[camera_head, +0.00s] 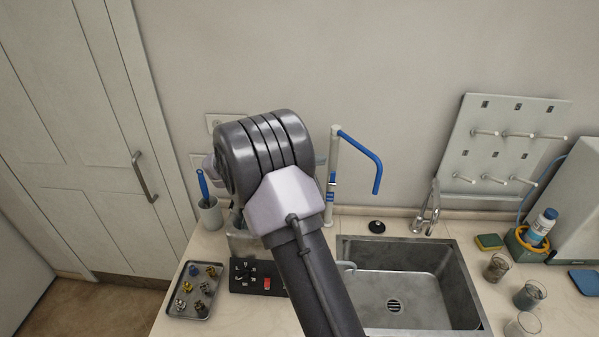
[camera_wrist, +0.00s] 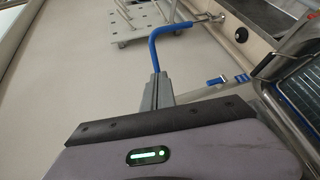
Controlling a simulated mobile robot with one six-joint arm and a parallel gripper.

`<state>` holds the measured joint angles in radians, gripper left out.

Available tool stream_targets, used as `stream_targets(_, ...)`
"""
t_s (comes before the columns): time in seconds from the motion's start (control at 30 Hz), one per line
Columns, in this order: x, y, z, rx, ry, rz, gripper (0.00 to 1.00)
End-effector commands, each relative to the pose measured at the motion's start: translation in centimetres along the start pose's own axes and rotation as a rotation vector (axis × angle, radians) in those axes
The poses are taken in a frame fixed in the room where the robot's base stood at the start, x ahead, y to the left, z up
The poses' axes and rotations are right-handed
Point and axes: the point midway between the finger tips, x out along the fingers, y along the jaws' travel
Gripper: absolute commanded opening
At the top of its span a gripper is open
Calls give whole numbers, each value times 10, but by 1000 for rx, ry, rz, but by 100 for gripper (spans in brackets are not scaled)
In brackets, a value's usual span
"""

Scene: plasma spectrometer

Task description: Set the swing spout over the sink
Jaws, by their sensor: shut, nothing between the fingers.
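The swing spout (camera_head: 362,152) is a blue tube on a slim white post (camera_head: 334,165) behind the sink's left part. It reaches right from the post top and bends down at its free end. In the head view the tip appears above the sink's back edge; its depth is hard to judge. The steel sink (camera_head: 455,296) has a drain in its floor. My gripper (camera_wrist: 157,78) is shut and empty, with its fingertips beside the spout's (camera_wrist: 168,30) post end; contact cannot be told. In the head view my arm hides most of the gripper.
A chrome faucet (camera_head: 428,208) and a pegboard (camera_head: 500,130) stand at the back right. Beakers (camera_head: 529,294), a sponge (camera_head: 489,242) and a bottle (camera_head: 541,226) are right of the sink. A tray of fittings (camera_head: 187,307) and a black panel (camera_head: 272,283) lie left.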

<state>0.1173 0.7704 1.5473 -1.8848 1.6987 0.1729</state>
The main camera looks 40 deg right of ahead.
Motion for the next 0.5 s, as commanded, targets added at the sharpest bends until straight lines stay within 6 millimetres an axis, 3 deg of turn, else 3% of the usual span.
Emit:
stream_targets(0.17, 3, 6, -8, 33, 61, 63, 0)
stream_targets(0.5, 74, 12, -11, 31, 56, 59, 0)
